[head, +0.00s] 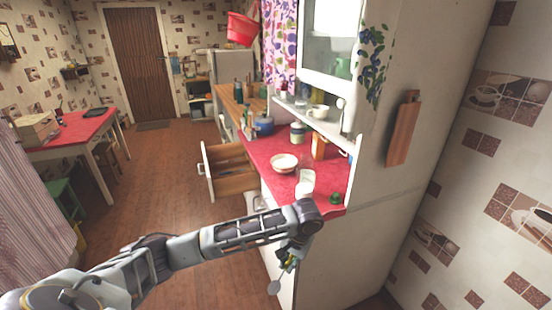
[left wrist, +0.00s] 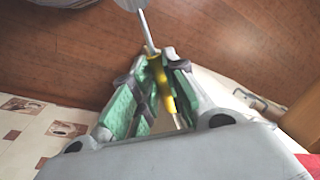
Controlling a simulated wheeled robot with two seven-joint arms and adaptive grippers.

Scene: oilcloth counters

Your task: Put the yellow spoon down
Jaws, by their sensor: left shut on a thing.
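The yellow spoon (left wrist: 159,78) has a yellow handle and a pale metal shaft. In the left wrist view my left gripper (left wrist: 155,80) is shut on the yellow handle, with the bowl end partly cut off at the top edge. In the head view my left gripper (head: 287,262) hangs in front of the cabinet's front edge, below the red counter top. The spoon's grey bowl (head: 274,287) hangs down below it, over the floor. My right gripper does not show.
The red counter (head: 262,150) holds a white bowl (head: 284,162), a white container (head: 305,181), a blue pot (head: 264,127) and a small green item (head: 335,198). An open drawer (head: 228,178) juts out left. A red table (head: 75,128) stands far left. Floor between is clear.

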